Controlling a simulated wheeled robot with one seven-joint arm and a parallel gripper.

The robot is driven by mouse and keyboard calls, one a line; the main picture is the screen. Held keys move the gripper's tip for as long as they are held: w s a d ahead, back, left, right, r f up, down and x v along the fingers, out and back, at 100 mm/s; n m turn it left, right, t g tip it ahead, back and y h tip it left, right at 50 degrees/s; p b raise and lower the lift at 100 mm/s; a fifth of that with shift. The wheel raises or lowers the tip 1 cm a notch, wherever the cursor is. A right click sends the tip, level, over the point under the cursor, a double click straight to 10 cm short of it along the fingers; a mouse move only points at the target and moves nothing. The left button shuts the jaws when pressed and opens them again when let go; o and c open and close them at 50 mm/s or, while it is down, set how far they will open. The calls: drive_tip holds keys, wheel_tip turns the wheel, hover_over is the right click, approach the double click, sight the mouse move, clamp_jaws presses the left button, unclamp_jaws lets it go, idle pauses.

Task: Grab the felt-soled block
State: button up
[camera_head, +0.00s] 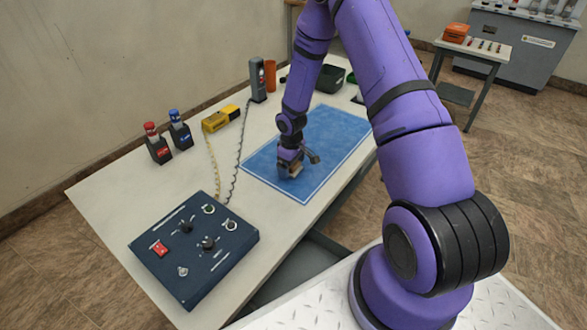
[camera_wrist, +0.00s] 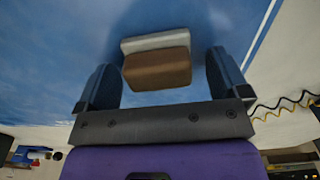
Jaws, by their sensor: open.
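The block (camera_wrist: 157,66) shows in the wrist view, with a brown body and a pale layer along one side. It lies on or close above the blue mat (camera_head: 322,137). My gripper (camera_wrist: 161,82) is open, with one dark finger on each side of the block and a visible gap at both sides. In the head view my gripper (camera_head: 294,170) is low over the near left part of the mat. The block (camera_head: 295,171) shows there only as a small brownish patch, mostly hidden by the gripper.
A dark control box (camera_head: 194,247) with knobs sits at the table's near left. A yellow meter (camera_head: 220,119), a red-capped bottle (camera_head: 157,144), a blue-capped bottle (camera_head: 180,130) and a grey handset (camera_head: 257,80) stand along the wall side. A coiled cord runs left of the mat.

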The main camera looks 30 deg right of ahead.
drive_tip(key=c, duration=1)
drive_tip(key=shift+r, duration=0.1)
